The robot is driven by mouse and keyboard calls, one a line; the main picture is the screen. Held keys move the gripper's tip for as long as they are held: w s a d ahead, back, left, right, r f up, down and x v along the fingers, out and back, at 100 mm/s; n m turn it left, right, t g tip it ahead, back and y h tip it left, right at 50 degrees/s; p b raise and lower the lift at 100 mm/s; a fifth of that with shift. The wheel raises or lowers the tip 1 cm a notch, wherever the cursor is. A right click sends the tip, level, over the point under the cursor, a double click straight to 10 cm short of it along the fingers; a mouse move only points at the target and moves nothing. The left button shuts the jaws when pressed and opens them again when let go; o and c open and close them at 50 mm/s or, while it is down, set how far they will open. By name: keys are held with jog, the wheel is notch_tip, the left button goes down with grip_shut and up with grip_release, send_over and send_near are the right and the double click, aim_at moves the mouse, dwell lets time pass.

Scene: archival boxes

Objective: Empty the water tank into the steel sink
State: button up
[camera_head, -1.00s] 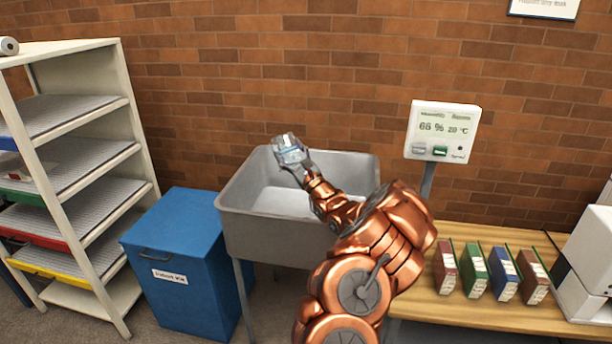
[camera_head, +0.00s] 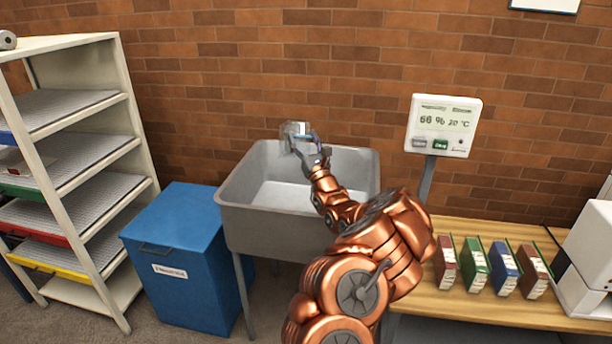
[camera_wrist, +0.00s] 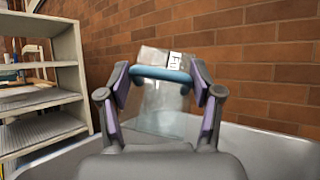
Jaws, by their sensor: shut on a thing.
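The water tank (camera_head: 293,134) is a small clear container held above the back part of the steel sink (camera_head: 240,223). In the wrist view the tank (camera_wrist: 160,108) shows a blue handle (camera_wrist: 160,74) and a white label, partly cut off by the view of the handle. My gripper (camera_head: 304,146) is shut on the tank, with its fingers at both sides of the blue handle in the wrist view. The tank looks roughly upright or slightly tilted; I cannot tell its exact tilt or whether water is in it. The sink basin below looks empty and light inside.
A blue bin (camera_head: 178,262) stands left of the sink, beside a white shelf rack (camera_head: 135,120). A humidity display (camera_head: 443,124) on a post stands to the right. A wooden table (camera_head: 450,304) holds several coloured boxes (camera_head: 475,268). A brick wall is behind the sink.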

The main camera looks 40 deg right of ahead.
jog(key=shift+s+d+m+h, duration=0.15)
jog(key=shift+d+m+h, duration=0.2)
jog(key=shift+m, duration=0.25)
jog(key=shift+a+r, duration=0.1)
jog(key=n+y, duration=0.1)
jog(key=a+n+y+p, duration=0.1)
jog(key=n, duration=0.1)
jog(key=shift+w+a+n, duration=0.3)
jog(key=shift+w, duration=0.1)
jog(key=shift+w+a+f+n+y+p, duration=0.15)
jog(key=shift+a+f+n+y, duration=0.15)
jog(key=shift+n+y, duration=0.3)
jog(key=shift+w+a+f+n+y+p, duration=0.2)
jog(key=shift+a+n+y, duration=0.2)
jog(key=shift+n, duration=0.3)
jog(key=shift+a+y, duration=0.1)
jog(key=shift+y, duration=0.15)
